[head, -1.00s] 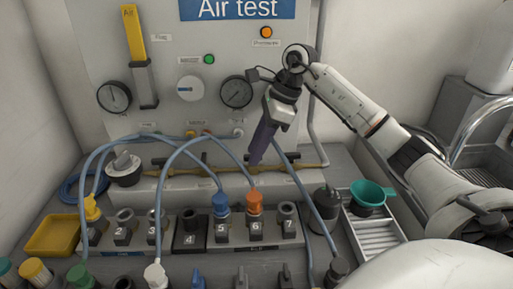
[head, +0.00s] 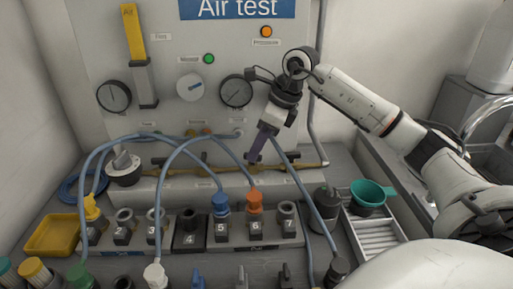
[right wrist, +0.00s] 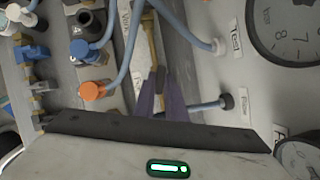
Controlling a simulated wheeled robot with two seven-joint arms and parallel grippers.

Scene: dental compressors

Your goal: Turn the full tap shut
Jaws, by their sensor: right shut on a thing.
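A brass pipe (head: 215,170) runs along the grey ledge below the wall panel, with small dark tap handles on it. One dark tap handle (head: 160,160) shows at the left of the pipe. My right gripper (head: 254,158) reaches down to the right part of the pipe, with its purple fingers closed on a tap handle there. The fingers mostly hide that handle in the head view. In the right wrist view, a dark handle (right wrist: 158,76) shows between the purple fingertips, beside the brass pipe (right wrist: 150,38). I cannot read the tap labels. My left gripper is out of view.
Blue hoses (head: 180,140) arch in front of the pipe, one close to my right gripper. A row of numbered sockets with blue (head: 220,203) and orange (head: 254,200) connectors stands in front. A teal funnel (head: 368,192) and a yellow tray (head: 53,235) flank the row.

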